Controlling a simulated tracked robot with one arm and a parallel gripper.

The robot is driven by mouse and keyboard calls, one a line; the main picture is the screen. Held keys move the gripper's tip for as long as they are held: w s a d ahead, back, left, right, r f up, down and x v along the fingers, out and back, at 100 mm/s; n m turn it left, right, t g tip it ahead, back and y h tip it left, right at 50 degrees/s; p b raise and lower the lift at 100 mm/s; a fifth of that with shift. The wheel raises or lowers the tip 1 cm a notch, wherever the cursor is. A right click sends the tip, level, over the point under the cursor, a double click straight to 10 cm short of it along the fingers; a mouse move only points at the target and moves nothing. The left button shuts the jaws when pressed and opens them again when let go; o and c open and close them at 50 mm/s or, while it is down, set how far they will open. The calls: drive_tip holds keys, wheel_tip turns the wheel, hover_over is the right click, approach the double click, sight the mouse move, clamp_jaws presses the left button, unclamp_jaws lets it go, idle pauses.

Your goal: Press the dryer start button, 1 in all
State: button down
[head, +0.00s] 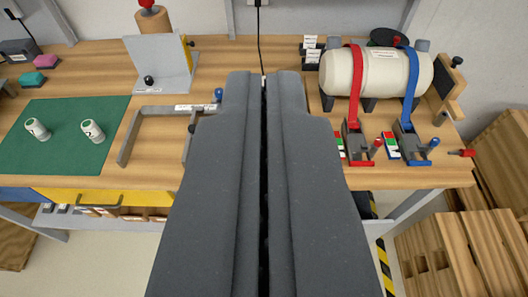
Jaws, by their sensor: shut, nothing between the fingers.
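My gripper (264,80) fills the middle of the head view. Its two long dark grey fingers are shut with nothing between them, and a thin dark line shows where they meet. The fingers point away over the wooden workbench (150,110) and cover its centre. I cannot make out a dryer or a button marked as its start button. It may be hidden behind the fingers or out of view.
Left are a green mat (62,150) with two white cylinders, a grey bracket (160,65) and a low grey frame (130,140). Right is a white tank (400,72) under a red strap (357,75) and a blue strap (411,85). Wooden crates (470,245) stand at right.

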drive_tip(key=w+a+f+m+g, duration=0.2)
drive_tip(key=w+a+f, duration=0.1)
drive_tip(key=w+f, duration=0.75)
drive_tip(key=w+d+f+m+g, duration=0.1)
drive_tip(key=w+f+m, duration=0.1)
drive_tip(key=f, duration=1)
drive_tip(key=w+d+f+m+g, duration=0.1)
drive_tip(key=w+f+m+g, duration=0.1)
drive_tip(key=f, duration=1)
drive_tip(key=w+d+f+m+g+h, duration=0.1)
drive_tip(key=w+f, duration=0.3)
drive_tip(key=f, duration=0.8)
drive_tip(key=shift+d+f+m+g+b, duration=0.15)
drive_tip(key=shift+f+m+g+b, duration=0.2)
drive_tip(key=shift+m, duration=0.45)
drive_tip(key=shift+w, duration=0.1)
drive_tip(key=w+p, duration=0.8)
drive_tip(key=shift+r, duration=0.15)
drive_tip(key=shift+w+f+p, duration=0.2)
drive_tip(key=shift+w+p, duration=0.1)
drive_tip(key=shift+p, duration=0.2)
